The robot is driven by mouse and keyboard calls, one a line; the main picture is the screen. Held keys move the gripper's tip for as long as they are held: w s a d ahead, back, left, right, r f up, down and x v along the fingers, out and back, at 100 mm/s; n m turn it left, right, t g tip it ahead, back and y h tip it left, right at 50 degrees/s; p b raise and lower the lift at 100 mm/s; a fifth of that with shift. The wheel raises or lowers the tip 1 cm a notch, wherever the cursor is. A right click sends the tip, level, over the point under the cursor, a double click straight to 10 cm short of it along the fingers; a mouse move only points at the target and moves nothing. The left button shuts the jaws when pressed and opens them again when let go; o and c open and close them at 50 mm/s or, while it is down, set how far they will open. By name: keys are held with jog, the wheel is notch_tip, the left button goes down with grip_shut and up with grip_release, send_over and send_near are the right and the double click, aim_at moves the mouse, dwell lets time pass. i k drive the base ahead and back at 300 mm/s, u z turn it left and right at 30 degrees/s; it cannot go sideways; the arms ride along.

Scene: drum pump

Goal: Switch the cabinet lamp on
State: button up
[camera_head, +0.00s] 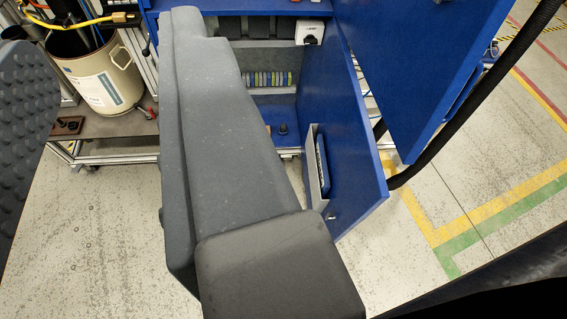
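The blue cabinet (285,104) stands open at the top middle. A small white box with a dark opening (310,32) sits at its upper right inside; I cannot tell whether it is the lamp or its switch. No lit lamp is visible. A large grey part of mine runs from the bottom middle up to the cabinet's left side and hides much of it. I cannot make out two fingertips of my gripper or whether they are open or shut. Nothing is visibly held.
A blue door (352,140) with a grey document pocket (314,170) stands open. Another blue panel (400,75) is at the upper right, near a black hose (452,128). A cream bucket (98,75) stands on a trolley at left. Floor is clear at lower left.

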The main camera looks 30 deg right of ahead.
aim_at(310, 39)
jog(key=u, duration=1.9)
jog(key=k, duration=1.75)
jog(key=z, duration=1.85)
jog(key=i, duration=1)
jog(key=u, duration=0.05)
